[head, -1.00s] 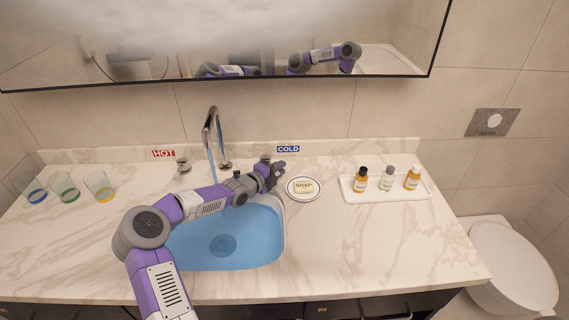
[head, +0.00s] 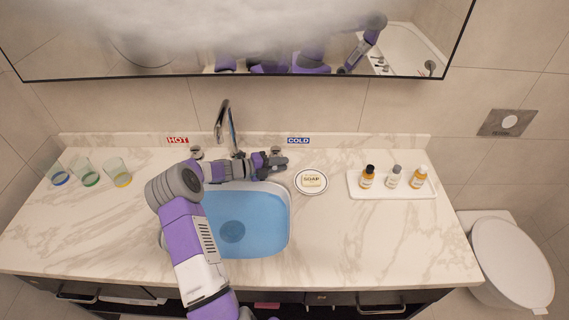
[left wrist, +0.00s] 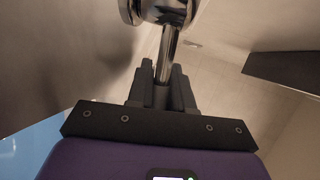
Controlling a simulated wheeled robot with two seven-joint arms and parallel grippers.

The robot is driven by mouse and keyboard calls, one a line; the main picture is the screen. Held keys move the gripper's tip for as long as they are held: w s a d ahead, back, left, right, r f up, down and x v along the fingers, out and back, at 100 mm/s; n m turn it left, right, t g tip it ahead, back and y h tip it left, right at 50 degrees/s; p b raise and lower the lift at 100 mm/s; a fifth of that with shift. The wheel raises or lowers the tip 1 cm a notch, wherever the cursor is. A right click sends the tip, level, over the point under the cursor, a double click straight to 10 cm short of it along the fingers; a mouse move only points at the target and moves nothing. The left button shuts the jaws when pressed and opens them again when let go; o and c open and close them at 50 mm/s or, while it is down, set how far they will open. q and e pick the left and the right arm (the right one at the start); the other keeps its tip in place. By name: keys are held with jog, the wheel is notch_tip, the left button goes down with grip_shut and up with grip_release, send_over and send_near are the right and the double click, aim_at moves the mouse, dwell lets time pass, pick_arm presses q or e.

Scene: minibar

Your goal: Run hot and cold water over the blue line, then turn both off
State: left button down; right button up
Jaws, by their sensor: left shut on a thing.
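My left gripper (head: 275,164) is at the cold tap handle (head: 276,150), right of the faucet (head: 227,125). The left wrist view shows its fingers (left wrist: 162,82) shut on the handle's chrome stem (left wrist: 168,50). The hot tap handle (head: 196,152) stands untouched left of the faucet, by the red HOT label (head: 178,140). The blue COLD label (head: 298,140) is on the backsplash. The sink (head: 289,225) holds blue water (head: 250,215). No stream is visible between spout and arm; my arm hides the space below. I cannot make out a blue line. My right gripper is out of view.
A soap dish (head: 311,187) with soap sits close right of the gripper. A white tray (head: 400,192) with small bottles stands farther right. Several glasses (head: 88,173) stand at the left. A mirror (head: 130,78) hangs above; the front counter is clear.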

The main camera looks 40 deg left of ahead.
pick_arm(q)
jog(key=shift+a+r, duration=0.1)
jog(key=shift+a, duration=0.1)
jog(key=c, duration=1.1)
grip_release()
jog(key=v, duration=0.7)
jog(key=shift+s+p, duration=0.3)
jog(key=shift+p, duration=0.1)
jog(key=shift+a, duration=0.1)
